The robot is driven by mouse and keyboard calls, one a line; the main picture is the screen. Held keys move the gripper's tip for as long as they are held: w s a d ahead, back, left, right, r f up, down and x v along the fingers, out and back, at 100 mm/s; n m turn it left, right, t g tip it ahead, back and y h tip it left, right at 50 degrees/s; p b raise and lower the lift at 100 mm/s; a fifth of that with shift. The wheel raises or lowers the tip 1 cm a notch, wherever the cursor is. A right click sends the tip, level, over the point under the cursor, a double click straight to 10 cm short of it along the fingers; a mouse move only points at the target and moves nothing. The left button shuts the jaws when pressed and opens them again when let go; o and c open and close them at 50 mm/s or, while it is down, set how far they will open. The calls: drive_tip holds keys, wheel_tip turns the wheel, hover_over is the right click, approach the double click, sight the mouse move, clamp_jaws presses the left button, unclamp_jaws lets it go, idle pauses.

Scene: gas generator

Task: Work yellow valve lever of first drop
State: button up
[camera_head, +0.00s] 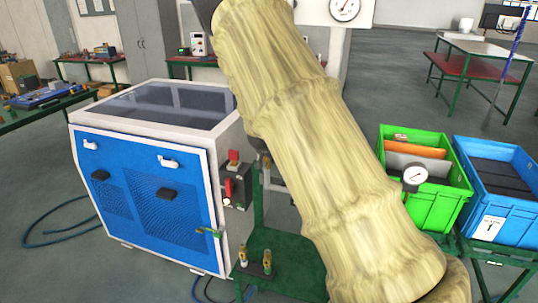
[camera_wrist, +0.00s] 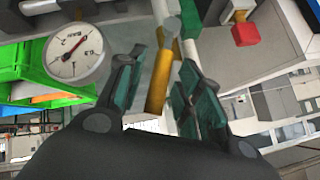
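A yellow valve lever (camera_wrist: 160,82) shows in the wrist view, hanging from a grey fitting (camera_wrist: 172,27) on a pipe. My gripper (camera_wrist: 161,66) is open, with its two green-padded fingers apart on either side of the lever. Gaps show between the lever and both fingers, and I cannot tell whether either touches it. In the head view my sleeved arm covers the middle, so my gripper and this lever are hidden there.
A round gauge (camera_wrist: 75,52) sits close left of my gripper; a red knob (camera_wrist: 245,34) is at right. In the head view, a blue-and-white generator cabinet (camera_head: 150,195) stands left of my arm. A green crate (camera_head: 432,210) and a blue crate (camera_head: 510,218) stand right.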

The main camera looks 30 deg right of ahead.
drive_tip(key=shift+s+r, duration=0.1)
drive_tip(key=shift+r, duration=0.05)
drive_tip(key=v, duration=1.1)
drive_tip(key=shift+s+a+r, duration=0.15)
drive_tip(key=shift+r, duration=0.15)
drive_tip(key=shift+c, duration=0.2)
